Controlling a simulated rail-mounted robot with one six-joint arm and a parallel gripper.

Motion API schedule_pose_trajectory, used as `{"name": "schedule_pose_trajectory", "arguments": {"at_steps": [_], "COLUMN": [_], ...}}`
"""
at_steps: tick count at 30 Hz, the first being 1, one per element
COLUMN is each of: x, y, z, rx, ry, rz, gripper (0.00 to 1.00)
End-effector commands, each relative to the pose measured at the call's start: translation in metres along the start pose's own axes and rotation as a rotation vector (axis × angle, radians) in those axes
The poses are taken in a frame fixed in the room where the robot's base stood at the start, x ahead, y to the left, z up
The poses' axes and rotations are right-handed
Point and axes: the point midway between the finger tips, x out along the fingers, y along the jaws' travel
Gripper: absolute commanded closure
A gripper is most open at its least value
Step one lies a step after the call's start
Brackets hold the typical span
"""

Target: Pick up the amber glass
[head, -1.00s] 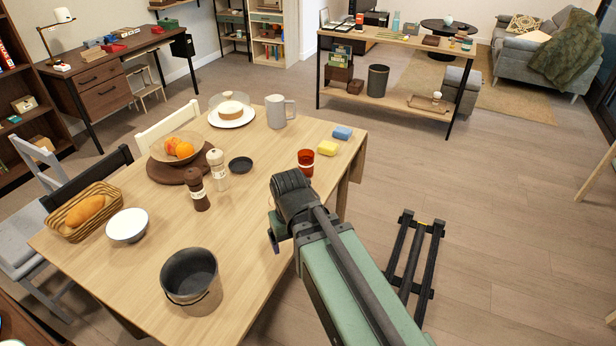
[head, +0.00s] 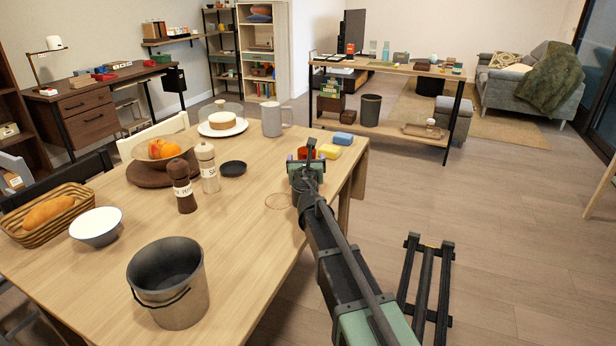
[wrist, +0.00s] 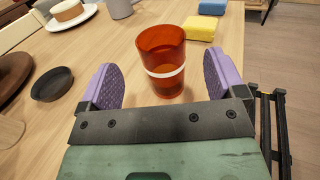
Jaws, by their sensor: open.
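The amber glass, an orange-red see-through tumbler with a white band, stands upright on the table in the wrist view (wrist: 160,48). In the head view its upper part (head: 307,153) shows just behind my gripper (head: 306,172). In the wrist view my gripper (wrist: 164,82) is open, with its two purple pads spread to the left and right of the glass. Visible gaps separate both pads from the glass, and nothing is held. In the head view my gripper hides the lower part of the glass.
Yellow (head: 330,151) and blue (head: 343,138) sponges lie behind the glass. A dark dish (head: 233,168), pepper mill (head: 183,188) and bucket (head: 168,284) are further left. The table's right edge is close.

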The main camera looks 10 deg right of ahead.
Motion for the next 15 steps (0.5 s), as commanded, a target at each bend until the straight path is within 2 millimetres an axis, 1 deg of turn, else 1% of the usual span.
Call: {"name": "schedule_pose_trajectory", "arguments": {"at_steps": [1, 3, 5, 6, 7, 12, 14, 15], "x": [0.0, 0.0, 0.0, 0.007, 0.011, 0.017, 0.024, 0.032], "y": [0.001, 0.001, 0.002, 0.002, 0.002, 0.001, 0.001, 0.001], "z": [-0.029, -0.046, -0.056, -0.048, -0.044, -0.043, -0.043, -0.043], "rx": [0.001, 0.001, 0.002, 0.002, 0.002, 0.002, 0.002, 0.003], "ry": [0.0, 0.0, 0.0, 0.0, 0.0, 0.0, 0.0, 0.0], "rz": [0.0, -0.001, -0.001, -0.001, -0.002, -0.002, -0.002, -0.003], "gripper": [0.11, 0.11, 0.11, 0.11, 0.11, 0.11, 0.11, 0.11]}}
